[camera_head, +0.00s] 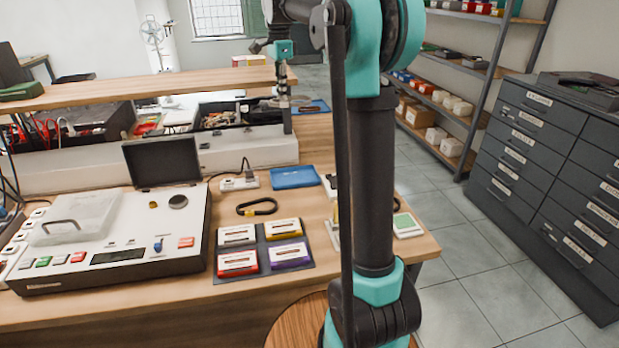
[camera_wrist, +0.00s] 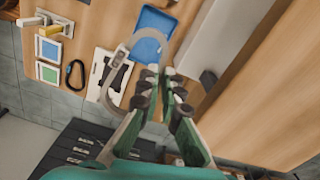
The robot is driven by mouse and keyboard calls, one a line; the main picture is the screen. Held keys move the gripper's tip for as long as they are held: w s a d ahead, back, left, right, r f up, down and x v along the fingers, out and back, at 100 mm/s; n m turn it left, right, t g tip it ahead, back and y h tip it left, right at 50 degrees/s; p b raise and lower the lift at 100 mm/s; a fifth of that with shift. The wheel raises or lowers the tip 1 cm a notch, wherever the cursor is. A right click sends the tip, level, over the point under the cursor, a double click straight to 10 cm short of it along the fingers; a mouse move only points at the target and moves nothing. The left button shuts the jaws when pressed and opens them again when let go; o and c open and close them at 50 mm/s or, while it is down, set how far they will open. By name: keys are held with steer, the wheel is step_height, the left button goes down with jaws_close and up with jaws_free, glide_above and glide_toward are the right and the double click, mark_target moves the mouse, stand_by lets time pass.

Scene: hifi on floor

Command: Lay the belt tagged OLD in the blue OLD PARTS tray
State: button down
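My gripper (camera_wrist: 164,76) is closed around a pale grey loop (camera_wrist: 103,82), which looks like a belt, and a small tag (camera_wrist: 120,57) hangs on it. The tag's wording is too small to read. In the head view my gripper (camera_head: 283,92) is at the back of the desk, small and far off, and the loop cannot be made out there. The blue tray (camera_head: 296,177) lies flat on the desk and looks empty; it also shows in the wrist view (camera_wrist: 152,28), beyond the loop. A black loop with a yellow part (camera_head: 257,206) lies left of the tray.
A second black loop (camera_wrist: 75,62) lies near the desk edge by coloured squares (camera_wrist: 47,73). A white pad (camera_wrist: 101,80) is beside the tray. Cassettes on a dark mat (camera_head: 308,262) and a tape deck (camera_head: 110,250) take up the front. A raised shelf (camera_head: 150,85) stands behind.

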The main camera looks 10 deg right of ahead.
mark_target(287, 176)
steer(key=shift+d+f, duration=0.15)
steer(key=shift+f, duration=0.2)
step_height(287, 176, down, 27)
steer(key=shift+f, duration=0.1)
steer(key=shift+f, duration=0.1)
steer(key=c, duration=2.1)
jaws_free()
steer(key=shift+o, duration=0.5)
step_height(287, 176, up, 12)
steer(key=shift+w, duration=0.1)
